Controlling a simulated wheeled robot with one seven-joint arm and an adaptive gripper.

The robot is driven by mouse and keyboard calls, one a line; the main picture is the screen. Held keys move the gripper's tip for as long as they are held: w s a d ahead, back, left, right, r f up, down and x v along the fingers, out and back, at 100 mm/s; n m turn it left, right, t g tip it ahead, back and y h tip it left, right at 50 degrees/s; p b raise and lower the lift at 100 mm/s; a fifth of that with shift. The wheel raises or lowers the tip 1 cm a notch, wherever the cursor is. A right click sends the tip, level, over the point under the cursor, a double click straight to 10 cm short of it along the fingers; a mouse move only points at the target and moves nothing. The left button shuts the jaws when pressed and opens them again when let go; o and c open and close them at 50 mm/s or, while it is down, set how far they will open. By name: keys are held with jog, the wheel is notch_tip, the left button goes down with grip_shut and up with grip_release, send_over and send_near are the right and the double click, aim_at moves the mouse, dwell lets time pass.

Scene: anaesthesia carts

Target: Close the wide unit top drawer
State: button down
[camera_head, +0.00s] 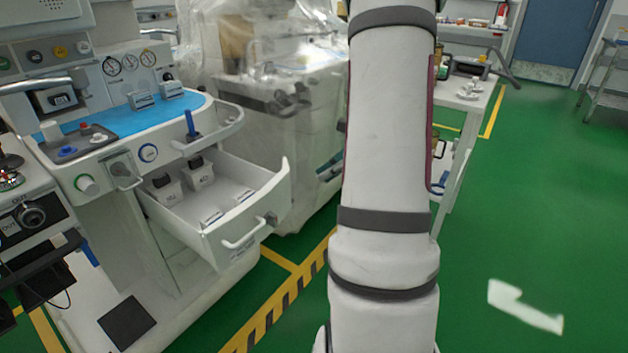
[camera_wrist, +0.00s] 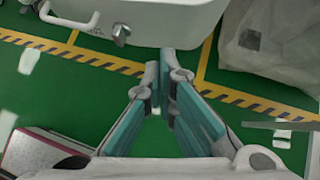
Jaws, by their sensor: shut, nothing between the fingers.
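The wide unit top drawer (camera_head: 275,198) stands pulled out of the white anaesthesia unit, in the left half of the head view. Small labelled boxes (camera_head: 182,182) and packets lie inside. In the wrist view the drawer (camera_wrist: 165,22) shows at the top edge, with its handle at the upper left. My gripper (camera_wrist: 160,68) is shut and empty, its fingertips appearing just below the drawer's edge in that view. Whether they touch it I cannot tell. My arm hides the gripper in the head view.
A blue-topped work surface (camera_head: 150,112) sits above the drawer. A plastic-covered machine (camera_head: 285,90) stands behind it. A white cart (camera_head: 468,100) stands to the right, partly behind my arm. Green floor at the right is mostly clear, and yellow-black tape (camera_head: 285,305) runs before the unit.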

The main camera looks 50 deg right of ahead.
jog(key=b, duration=0.3)
send_near(279, 193)
notch_tip(279, 193, down, 4)
jog(key=shift+w+a+r+b, duration=0.1)
jog(key=shift+w+a+r, duration=0.1)
jog(key=shift+w, duration=0.3)
jog(key=shift+w+a+r+b, duration=0.1)
jog(key=shift+w+a+b, duration=0.05)
jog(key=shift+w, duration=0.4)
jog(key=shift+w+a+r+b, duration=0.1)
jog(key=shift+w+a, duration=0.1)
jog(key=shift+w, duration=0.3)
